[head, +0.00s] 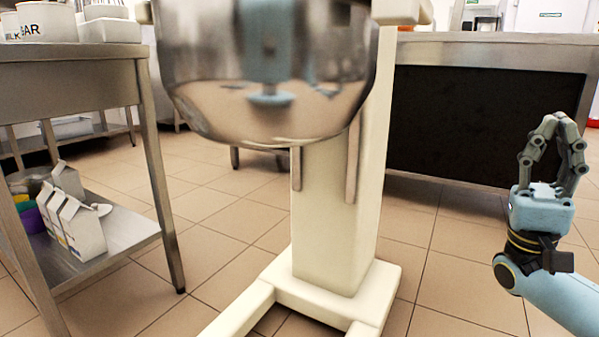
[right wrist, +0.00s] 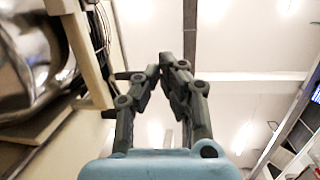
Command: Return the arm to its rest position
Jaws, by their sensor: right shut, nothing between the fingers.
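My right arm (head: 548,293) is light blue and comes in from the lower right of the head view. Its gripper (head: 557,122) points upward with the fingertips together and nothing between them. It is to the right of the mixer stand, apart from it, in front of the dark-panelled counter. In the right wrist view the gripper (right wrist: 168,62) shows shut against the ceiling. My left gripper is not in view.
A steel mixing bowl (head: 265,75) on a cream stand (head: 335,215) fills the middle. A steel table (head: 70,52) with cartons (head: 80,228) on its lower shelf is at left. A steel counter (head: 480,110) stands behind my right gripper. Tiled floor is open between them.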

